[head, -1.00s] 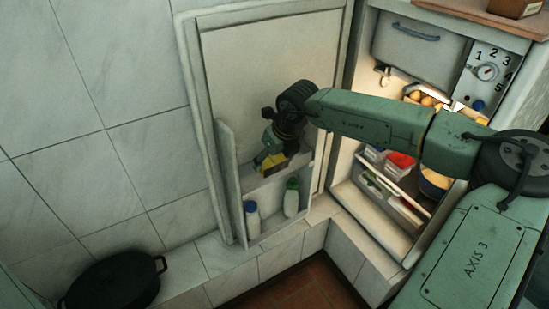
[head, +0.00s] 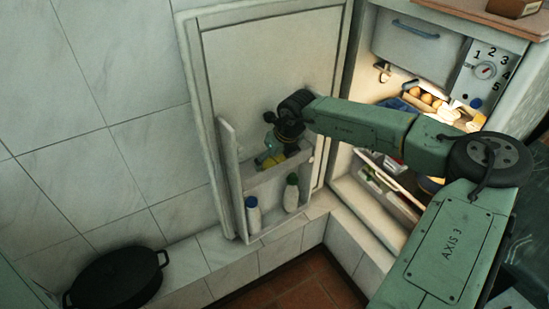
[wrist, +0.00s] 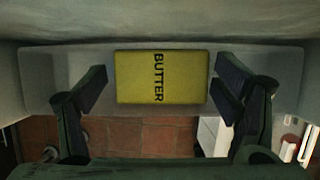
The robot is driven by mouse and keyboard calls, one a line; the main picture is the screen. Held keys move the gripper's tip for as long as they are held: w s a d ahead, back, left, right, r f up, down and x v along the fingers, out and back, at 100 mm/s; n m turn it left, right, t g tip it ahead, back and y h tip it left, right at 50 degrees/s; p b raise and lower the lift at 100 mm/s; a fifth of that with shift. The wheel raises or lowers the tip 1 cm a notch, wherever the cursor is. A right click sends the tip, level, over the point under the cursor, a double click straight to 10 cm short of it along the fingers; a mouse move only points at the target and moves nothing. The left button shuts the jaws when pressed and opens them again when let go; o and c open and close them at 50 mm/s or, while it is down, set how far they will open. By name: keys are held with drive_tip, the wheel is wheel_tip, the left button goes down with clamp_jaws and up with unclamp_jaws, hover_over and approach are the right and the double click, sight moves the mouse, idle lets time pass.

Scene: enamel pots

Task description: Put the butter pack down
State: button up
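The yellow butter pack (wrist: 160,77), with BUTTER printed on it, lies on a pale shelf (wrist: 38,85) in the wrist view. In the head view this is the upper shelf of the open fridge door, and a bit of yellow pack (head: 275,160) shows there beneath my gripper (head: 268,158). In the wrist view my gripper (wrist: 161,80) is open, with one finger on each side of the pack. A gap shows between each finger and the pack. The underside of the pack is hidden.
Two bottles, one blue-capped (head: 253,215) and one green-capped (head: 291,195), stand in the lower door shelf. The lit fridge interior (head: 345,190) with food is to the right. A black pot (head: 115,280) sits on the tiled ledge at lower left.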

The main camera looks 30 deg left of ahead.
drive_tip(key=shift+o, duration=0.4)
drive_tip(key=shift+r, duration=0.1)
drive_tip(key=shift+d+r, duration=0.2)
drive_tip(key=shift+r, duration=0.15)
drive_tip(key=b+v, duration=0.1)
drive_tip(key=v, duration=1)
drive_tip(key=shift+s, duration=0.1)
